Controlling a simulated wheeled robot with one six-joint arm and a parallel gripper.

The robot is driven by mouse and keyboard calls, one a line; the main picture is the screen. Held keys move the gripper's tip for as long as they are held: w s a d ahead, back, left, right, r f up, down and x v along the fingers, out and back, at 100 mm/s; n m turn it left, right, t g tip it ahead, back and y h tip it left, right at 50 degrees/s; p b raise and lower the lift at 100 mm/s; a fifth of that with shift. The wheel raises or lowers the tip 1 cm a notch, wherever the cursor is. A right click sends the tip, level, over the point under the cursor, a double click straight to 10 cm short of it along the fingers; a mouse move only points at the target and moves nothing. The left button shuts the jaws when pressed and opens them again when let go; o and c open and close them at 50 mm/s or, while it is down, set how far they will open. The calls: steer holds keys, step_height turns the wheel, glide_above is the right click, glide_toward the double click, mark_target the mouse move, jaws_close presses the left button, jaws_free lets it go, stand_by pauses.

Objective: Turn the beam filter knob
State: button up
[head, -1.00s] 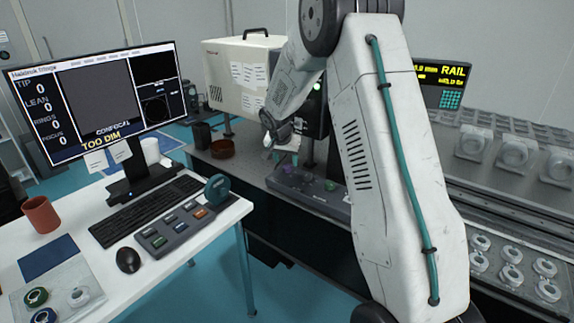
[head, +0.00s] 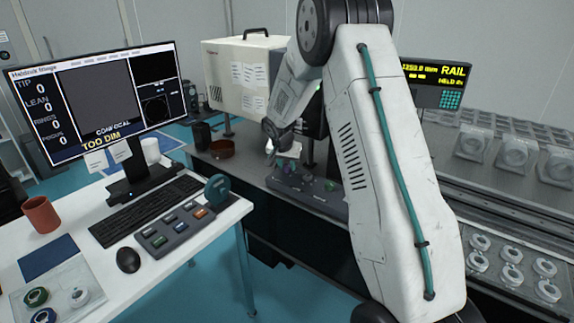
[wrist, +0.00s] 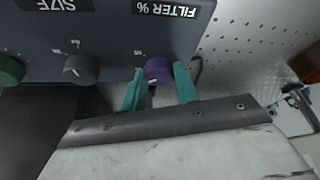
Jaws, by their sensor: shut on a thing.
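In the wrist view the purple knob (wrist: 158,69) sits on the front of a dark control box (wrist: 105,50), beside the upside-down label "FILTER %". My gripper's teal fingers (wrist: 159,88) are on either side of the knob and shut on it. A grey knob (wrist: 80,68) under "SIZE" and a green knob (wrist: 10,70) are to its left. In the head view my gripper (head: 285,163) is at the left end of the control box (head: 322,203), and the knob is hard to make out there. The monitor (head: 100,95) reads "TOO DIM" and shows zeros.
The perforated optical table (wrist: 245,50) lies beside the box. A brown round dish (head: 221,149) and a dark cup (head: 202,134) stand left of my gripper. The white desk (head: 215,228) with keyboard (head: 145,210) is at front left. A rail display (head: 436,82) is at right.

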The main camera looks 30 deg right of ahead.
steer(key=shift+n, duration=0.3)
steer(key=n+y, duration=0.1)
steer(key=n, duration=0.1)
steer(key=n+t+y, duration=0.1)
steer(key=n, duration=0.2)
steer(key=shift+d+n+t, duration=0.15)
steer(key=shift+n+t, duration=0.15)
steer(key=n+y, duration=0.1)
steer(key=n, duration=0.4)
steer(key=shift+d+y, duration=0.1)
steer(key=shift+y, duration=0.3)
steer(key=shift+s, duration=0.1)
steer(key=o, duration=1)
steer(key=shift+c, duration=0.2)
steer(key=shift+r, duration=0.1)
steer(key=v, duration=0.7)
steer(key=shift+r, duration=0.25)
